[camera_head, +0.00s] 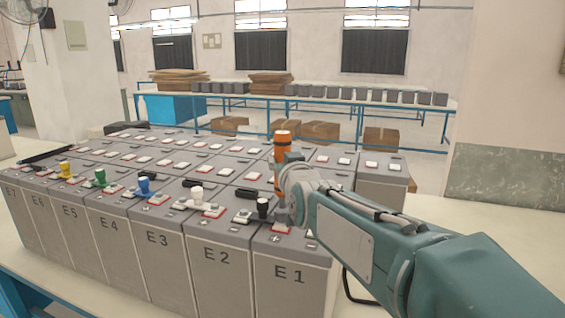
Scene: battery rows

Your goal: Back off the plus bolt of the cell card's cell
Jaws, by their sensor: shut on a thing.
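Grey battery cells stand in rows on a pale bench. The front row carries labels, among them E1 (290,275), E2 (217,262) and E3 (158,242). My gripper (283,168) is above the right part of the block, behind E1's front top. It is shut on an upright orange tool (282,138) with a dark band. The tool's lower end is partly hidden by my gripper and arm, so I cannot tell whether it touches a bolt. A plus mark shows on E1's front top. I cannot make out a cell card.
A dark bar (45,155) lies at the far left. A blue-framed bench (420,104) is behind.

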